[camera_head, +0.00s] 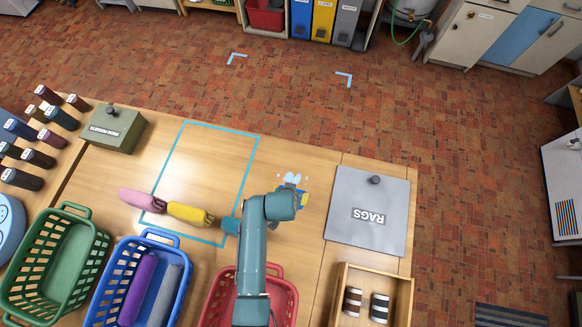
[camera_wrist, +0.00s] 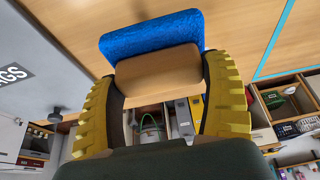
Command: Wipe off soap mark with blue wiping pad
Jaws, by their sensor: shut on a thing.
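The blue wiping pad (camera_wrist: 150,34) has a bright blue face and a tan handle block (camera_wrist: 157,67). In the wrist view, my gripper (camera_wrist: 160,76) has its yellow ribbed fingers on either side of the handle and is shut on it. In the head view, my gripper (camera_head: 290,197) is partly hidden by my arm, at the wooden table's far side. A pale whitish-blue soap mark (camera_head: 291,178) shows just beyond it on the table. I cannot tell whether the pad touches the table.
A grey RAGS panel (camera_head: 366,208) lies to the right, with a wooden box (camera_head: 408,290) below it. Green (camera_head: 95,245), blue (camera_head: 150,245) and red (camera_head: 275,270) baskets stand in front.

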